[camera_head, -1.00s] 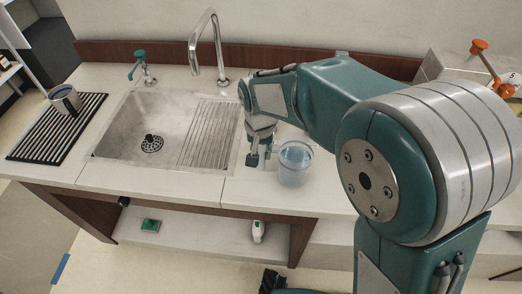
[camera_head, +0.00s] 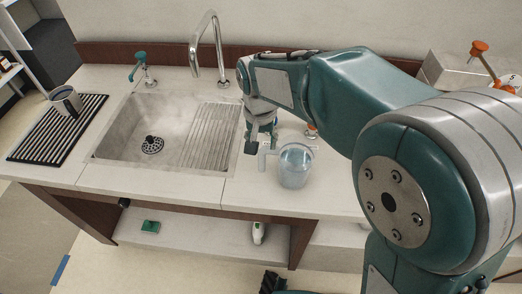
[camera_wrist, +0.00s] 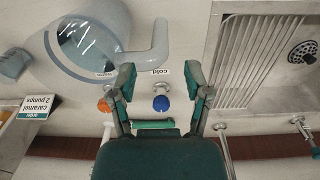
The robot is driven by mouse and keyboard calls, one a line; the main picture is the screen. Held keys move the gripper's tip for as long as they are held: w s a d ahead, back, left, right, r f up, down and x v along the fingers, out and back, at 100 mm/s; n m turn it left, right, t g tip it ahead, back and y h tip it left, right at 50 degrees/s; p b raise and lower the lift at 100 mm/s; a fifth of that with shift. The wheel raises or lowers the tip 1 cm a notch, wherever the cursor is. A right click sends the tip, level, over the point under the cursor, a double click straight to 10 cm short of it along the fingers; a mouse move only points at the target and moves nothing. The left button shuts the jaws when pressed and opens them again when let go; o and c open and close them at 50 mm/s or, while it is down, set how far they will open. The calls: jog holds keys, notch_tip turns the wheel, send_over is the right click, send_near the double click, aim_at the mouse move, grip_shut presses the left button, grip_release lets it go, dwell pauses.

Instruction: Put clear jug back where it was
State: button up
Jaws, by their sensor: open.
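The clear jug (camera_head: 296,170) stands upright on the pale counter (camera_head: 240,190), just right of the sink. It looks bluish and see-through, and its handle points left. My gripper (camera_head: 262,146) is beside the handle, behind and above it in the head view. In the wrist view my gripper (camera_wrist: 162,84) is open with nothing between its fingers. The jug (camera_wrist: 88,35) is at the upper left there, its handle (camera_wrist: 152,52) near the left finger, and a gap seems to show between them.
The sink (camera_head: 135,120) with its ribbed drainer (camera_head: 208,138) lies to the left. A cup (camera_head: 66,100) stands on a black rack (camera_head: 45,145). A blue knob (camera_wrist: 161,102) and an orange knob (camera_wrist: 104,105) are near the jug. A caramel sign (camera_wrist: 39,107) shows at left.

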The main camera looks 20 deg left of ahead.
notch_tip(320, 180, up, 8)
jog(key=shift+a+f, duration=0.1)
jog(key=shift+f, duration=0.15)
jog(key=shift+d+r, duration=0.1)
jog(key=shift+d, duration=0.2)
jog(key=s+d+r+t, duration=0.1)
jog(key=s+d, duration=0.2)
jog(key=d, duration=0.5)
jog(key=s+d+r+m+t, duration=0.1)
jog(key=s+d+r+t, duration=0.1)
jog(key=d, duration=0.6)
jog(key=s+d+r+t, duration=0.1)
jog(key=s+d, duration=0.2)
jog(key=d, duration=0.5)
jog(key=s+d+f+m+t, duration=0.1)
jog(key=s+d+f, duration=0.1)
jog(key=s+d, duration=0.3)
jog(key=shift+s+f, duration=0.15)
jog(key=shift+s, duration=0.25)
